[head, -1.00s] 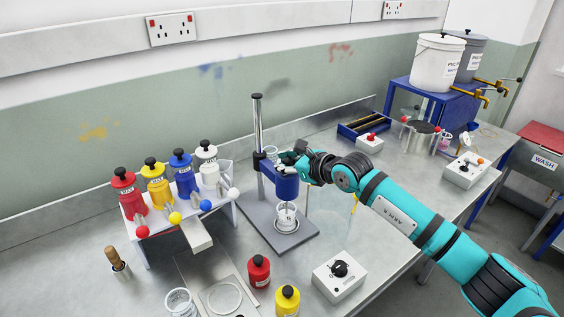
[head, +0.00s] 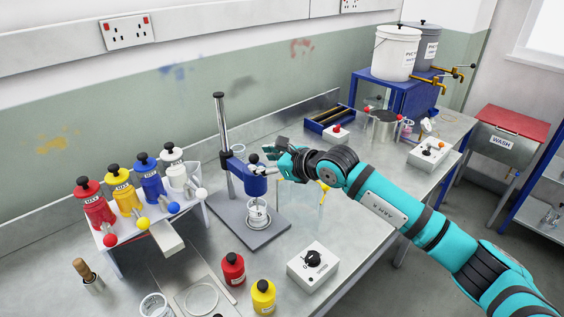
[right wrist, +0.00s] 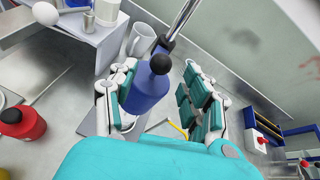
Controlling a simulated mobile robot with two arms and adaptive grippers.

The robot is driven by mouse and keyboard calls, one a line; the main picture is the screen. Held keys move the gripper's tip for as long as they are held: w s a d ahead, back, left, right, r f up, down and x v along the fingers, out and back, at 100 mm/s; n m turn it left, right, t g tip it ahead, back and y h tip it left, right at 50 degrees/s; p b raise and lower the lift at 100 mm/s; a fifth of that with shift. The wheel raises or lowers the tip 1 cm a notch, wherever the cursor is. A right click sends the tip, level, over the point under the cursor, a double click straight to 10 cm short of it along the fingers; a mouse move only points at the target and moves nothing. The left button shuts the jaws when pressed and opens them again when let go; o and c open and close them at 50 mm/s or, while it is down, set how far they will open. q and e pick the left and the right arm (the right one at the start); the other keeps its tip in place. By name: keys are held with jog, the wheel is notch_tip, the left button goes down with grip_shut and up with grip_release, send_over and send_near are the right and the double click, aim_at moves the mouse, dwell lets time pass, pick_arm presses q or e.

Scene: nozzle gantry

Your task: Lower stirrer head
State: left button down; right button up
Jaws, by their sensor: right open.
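The blue stirrer head (head: 249,184) sits on an upright metal post (head: 222,127) above a grey base plate (head: 262,234). A clear beaker (head: 258,213) stands on the base below the head. My right gripper (head: 272,158) is open beside the head's upper right. In the right wrist view, the blue head (right wrist: 146,95) with its black knob (right wrist: 161,64) shows between the spread fingers of my gripper (right wrist: 158,88). The left finger is close to the head and a gap shows at the right finger. I cannot tell whether either touches. My left gripper is out of view.
A white rack (head: 190,224) with several coloured bottles stands left of the stand. A red bottle (head: 232,269), a yellow bottle (head: 263,297) and a white dial box (head: 313,265) are in front. A blue tray (head: 329,117) lies behind, towards the right.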

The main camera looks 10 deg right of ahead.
jog(key=v, duration=0.8)
